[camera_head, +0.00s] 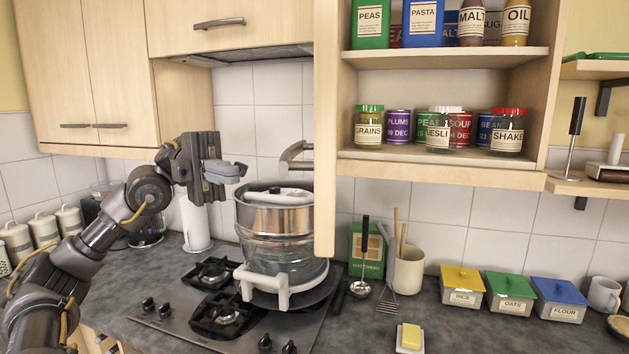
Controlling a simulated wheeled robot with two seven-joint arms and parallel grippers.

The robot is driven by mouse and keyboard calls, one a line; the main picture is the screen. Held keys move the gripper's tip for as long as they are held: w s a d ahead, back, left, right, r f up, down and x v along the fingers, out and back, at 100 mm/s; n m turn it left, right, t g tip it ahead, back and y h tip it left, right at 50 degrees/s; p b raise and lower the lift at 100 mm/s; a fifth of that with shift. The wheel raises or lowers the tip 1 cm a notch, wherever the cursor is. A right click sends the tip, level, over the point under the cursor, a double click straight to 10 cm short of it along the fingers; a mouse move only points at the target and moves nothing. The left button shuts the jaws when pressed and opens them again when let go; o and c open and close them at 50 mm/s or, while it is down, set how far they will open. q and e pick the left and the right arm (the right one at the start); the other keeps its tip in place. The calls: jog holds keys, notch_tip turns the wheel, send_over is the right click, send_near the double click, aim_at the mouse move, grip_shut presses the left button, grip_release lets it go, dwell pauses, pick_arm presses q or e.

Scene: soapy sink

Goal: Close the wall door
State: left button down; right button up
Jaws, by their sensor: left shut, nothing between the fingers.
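The wall door (326,120) belongs to the open wall cupboard (445,166) and stands swung out toward me, seen almost edge-on at the cupboard's left side. Its metal handle (292,157) sticks out to the left from the door's outer face. My left gripper (239,170) is shut and empty, left of the handle, with a visible gap between them in the picture. It appears above the hob and left of the steel pot. My right gripper is not in view.
A large steamer pot (283,230) stands on the hob (181,307) below the door. Jars and tins, including a grains jar (368,128), stand on the cupboard shelves. Closed cupboards (90,70) are at the left. Utensils and lidded boxes (463,287) stand on the worktop at right.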

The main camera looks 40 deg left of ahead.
pick_arm(q)
jog(key=d+p, duration=0.8)
jog(key=d, duration=0.5)
jog(key=shift+s+r+m+g+y, duration=0.15)
jog(key=shift+s+m+g+y, duration=0.15)
jog(key=shift+s+y, duration=0.15)
